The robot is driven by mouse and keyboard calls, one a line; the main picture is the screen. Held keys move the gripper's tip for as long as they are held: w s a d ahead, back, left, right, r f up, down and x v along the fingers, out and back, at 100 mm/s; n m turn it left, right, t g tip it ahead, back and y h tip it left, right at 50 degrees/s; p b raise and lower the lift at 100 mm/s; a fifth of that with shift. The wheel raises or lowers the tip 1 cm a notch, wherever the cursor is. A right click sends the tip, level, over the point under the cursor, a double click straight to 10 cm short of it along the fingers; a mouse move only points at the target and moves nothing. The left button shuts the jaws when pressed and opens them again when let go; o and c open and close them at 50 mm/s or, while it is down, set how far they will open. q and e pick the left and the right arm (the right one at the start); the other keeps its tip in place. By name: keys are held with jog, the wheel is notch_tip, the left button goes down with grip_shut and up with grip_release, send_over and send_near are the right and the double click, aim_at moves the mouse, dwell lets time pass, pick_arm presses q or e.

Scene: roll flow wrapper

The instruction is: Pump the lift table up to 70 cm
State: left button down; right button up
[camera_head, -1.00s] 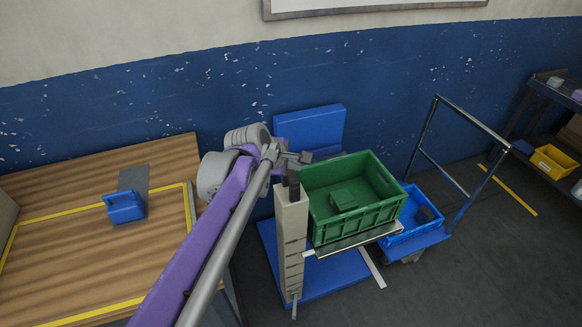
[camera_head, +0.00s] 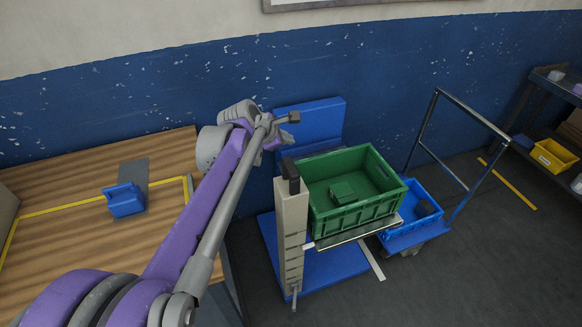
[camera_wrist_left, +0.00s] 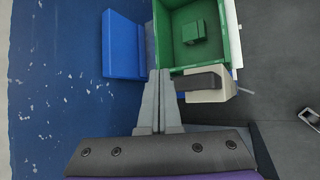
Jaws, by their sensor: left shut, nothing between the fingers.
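The lift table has a blue base (camera_head: 336,276), a beige column (camera_head: 291,235) with notch marks, and a thin platform (camera_head: 358,234). A black handle (camera_head: 290,178) tops the column; it also shows in the left wrist view (camera_wrist_left: 197,82). A green crate (camera_head: 352,212) with a smaller green block inside rests on the platform. My left gripper (camera_head: 292,117) is shut and empty, above and behind the column top in the head view. Its closed fingers (camera_wrist_left: 158,80) are beside the handle in the wrist view; I cannot tell the gap. My right gripper is not in view.
A blue panel (camera_head: 312,120) stands behind the lift table. A cart with a blue bin (camera_head: 418,214) and metal push frame stands right of it. A wooden table (camera_head: 70,235) with a blue object (camera_head: 124,201) is at left. Shelving with a yellow bin (camera_head: 553,155) is far right.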

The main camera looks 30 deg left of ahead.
pick_arm(q)
jog(key=b, duration=0.3)
send_over(287, 170)
jog(key=f, duration=0.5)
jog(key=shift+w+a+f, duration=0.1)
jog(key=shift+w+f, duration=0.15)
jog(key=shift+w, duration=0.05)
jog(key=shift+f, duration=0.65)
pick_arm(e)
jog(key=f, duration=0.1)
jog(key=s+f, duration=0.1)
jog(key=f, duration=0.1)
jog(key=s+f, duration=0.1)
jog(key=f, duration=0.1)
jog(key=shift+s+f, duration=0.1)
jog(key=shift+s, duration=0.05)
pick_arm(q)
jog(key=shift+w, duration=0.1)
jog(key=shift+f, duration=0.1)
jog(key=shift+f+b, duration=0.3)
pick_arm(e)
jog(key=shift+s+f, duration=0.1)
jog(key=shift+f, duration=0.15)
